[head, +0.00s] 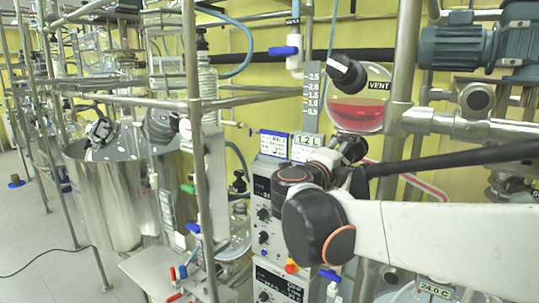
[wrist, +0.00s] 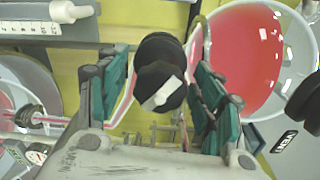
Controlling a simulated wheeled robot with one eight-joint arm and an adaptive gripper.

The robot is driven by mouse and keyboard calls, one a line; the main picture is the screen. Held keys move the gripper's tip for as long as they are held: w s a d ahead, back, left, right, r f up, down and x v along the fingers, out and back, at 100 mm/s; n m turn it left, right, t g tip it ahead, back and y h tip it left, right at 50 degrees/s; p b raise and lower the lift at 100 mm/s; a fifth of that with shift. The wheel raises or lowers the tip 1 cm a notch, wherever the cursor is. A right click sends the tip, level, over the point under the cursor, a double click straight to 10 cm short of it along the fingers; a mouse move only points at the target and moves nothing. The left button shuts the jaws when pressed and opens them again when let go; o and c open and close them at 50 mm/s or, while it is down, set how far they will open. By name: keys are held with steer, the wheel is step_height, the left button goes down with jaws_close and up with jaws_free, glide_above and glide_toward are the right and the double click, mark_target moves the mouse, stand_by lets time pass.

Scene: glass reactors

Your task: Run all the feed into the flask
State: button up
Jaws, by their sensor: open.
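The feed vessel (head: 357,112) is a round glass bulb partly filled with red liquid, in the upper right of the head view; it also fills the upper right of the wrist view (wrist: 240,60). A black knob with a white mark (wrist: 160,85) sits between the two teal fingers of my gripper (wrist: 160,68). The fingers are open, with gaps showing on both sides of the knob. In the head view my gripper (head: 350,150) is just below the vessel, partly hidden by my arm. A glass flask (head: 395,293) with a "24.0 C" label shows at the bottom, mostly hidden by my arm.
A black vent knob (head: 347,73) is at the vessel's upper left, beside a scale strip (head: 311,98). A "1.2 L" display (head: 306,147) and control box (head: 268,210) stand left of my arm. Metal posts (head: 402,70) and pipes surround the space.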

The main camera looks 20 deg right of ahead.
steer(key=v, duration=1.2)
steer(key=shift+s, duration=0.1)
